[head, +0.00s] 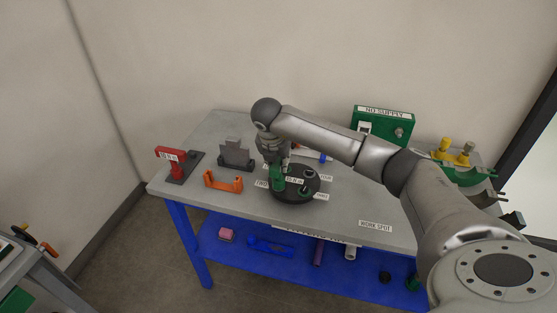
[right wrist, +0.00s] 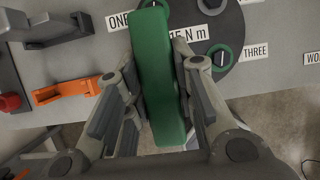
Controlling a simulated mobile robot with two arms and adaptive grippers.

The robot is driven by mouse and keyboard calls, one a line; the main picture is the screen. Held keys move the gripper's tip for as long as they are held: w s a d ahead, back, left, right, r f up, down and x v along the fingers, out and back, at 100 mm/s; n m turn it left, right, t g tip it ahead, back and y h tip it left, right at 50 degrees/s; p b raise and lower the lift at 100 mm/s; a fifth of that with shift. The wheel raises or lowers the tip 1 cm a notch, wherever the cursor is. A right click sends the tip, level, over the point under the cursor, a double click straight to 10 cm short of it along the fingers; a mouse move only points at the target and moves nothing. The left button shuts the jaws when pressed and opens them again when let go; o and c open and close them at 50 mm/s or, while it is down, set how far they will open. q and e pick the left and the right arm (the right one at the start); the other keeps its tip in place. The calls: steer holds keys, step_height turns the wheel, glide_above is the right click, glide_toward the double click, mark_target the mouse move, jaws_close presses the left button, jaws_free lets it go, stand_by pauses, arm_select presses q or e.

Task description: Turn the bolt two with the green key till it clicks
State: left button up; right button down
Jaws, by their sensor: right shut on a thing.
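My right gripper (head: 276,163) is shut on the green key (right wrist: 156,75), above the left side of a round dark plate (head: 295,196) on the table. The key also shows in the head view (head: 277,180), standing upright under the gripper. In the right wrist view the fingers (right wrist: 158,100) flank the key on both sides. A green-ringed bolt (right wrist: 220,55) shows beside the label THREE. The key's lower end is hidden, so I cannot tell whether it sits on a bolt, or on which one. My left gripper is out of view.
An orange bracket (head: 223,183), a red tool (head: 172,163) and a grey stand (head: 236,155) are left of the plate. A green NO SUPPLY box (head: 383,125) stands behind. The table's front right, by the WORK SPOT label (head: 376,225), is clear.

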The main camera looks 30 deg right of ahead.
steer(key=shift+f+b, duration=0.25)
steer(key=shift+b, duration=0.15)
stand_by(0.6)
steer(key=shift+f+m, duration=0.1)
steer(key=shift+m, duration=0.5)
steer(key=shift+m+g+h+b, duration=0.3)
steer(key=shift+m+g+b, duration=0.2)
steer(key=shift+m, duration=0.3)
steer(key=shift+m+g+b, duration=0.3)
steer(key=shift+m+g, duration=0.1)
steer(key=shift+m, duration=1.1)
